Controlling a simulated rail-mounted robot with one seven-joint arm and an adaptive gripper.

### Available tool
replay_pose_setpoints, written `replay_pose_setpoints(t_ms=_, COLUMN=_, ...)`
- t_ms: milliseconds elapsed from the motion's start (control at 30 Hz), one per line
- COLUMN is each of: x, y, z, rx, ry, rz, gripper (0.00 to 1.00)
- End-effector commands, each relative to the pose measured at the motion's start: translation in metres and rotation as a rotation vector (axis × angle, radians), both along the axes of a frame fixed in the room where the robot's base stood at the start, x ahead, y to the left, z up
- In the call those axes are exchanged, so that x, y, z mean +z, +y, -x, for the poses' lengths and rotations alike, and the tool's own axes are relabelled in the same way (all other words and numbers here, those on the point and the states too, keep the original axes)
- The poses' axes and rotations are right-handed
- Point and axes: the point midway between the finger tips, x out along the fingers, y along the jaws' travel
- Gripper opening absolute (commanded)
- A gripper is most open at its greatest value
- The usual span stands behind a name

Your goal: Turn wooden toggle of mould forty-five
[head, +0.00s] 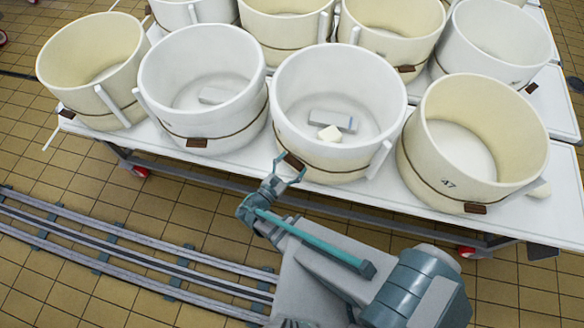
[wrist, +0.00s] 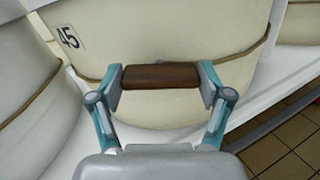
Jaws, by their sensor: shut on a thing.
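Mould forty-five (head: 335,110) is a white round tub with a cord around it, standing at the table's near edge in the head view. Its number label (wrist: 68,37) reads 45 in the wrist view. Its brown wooden toggle (wrist: 160,77) sits on the cord and lies level across the wrist view. My gripper (wrist: 160,82) is shut on the toggle, one finger at each end. In the head view my gripper (head: 290,168) reaches the mould's near lower side, and the toggle is partly hidden between the fingers.
Mould 47 (head: 470,150) stands close on the right, and another white mould (head: 200,85) stands close on the left. Grey blocks (head: 333,121) and a pale cube (head: 329,134) lie inside mould forty-five. The white table (head: 150,148) is crowded. A floor rail (head: 130,250) runs in front.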

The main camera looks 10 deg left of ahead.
Motion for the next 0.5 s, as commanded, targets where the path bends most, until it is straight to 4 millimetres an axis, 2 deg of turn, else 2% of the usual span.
replay_pose_setpoints(t_ms=33, x=-0.0069, y=-0.0021, z=0.0011, rx=0.000, ry=-0.017, rz=-0.034, gripper=0.43)
replay_pose_setpoints(t_ms=500, x=-0.0083, y=-0.0031, z=0.0016, rx=-0.001, ry=-0.197, rz=-0.429, gripper=0.43)
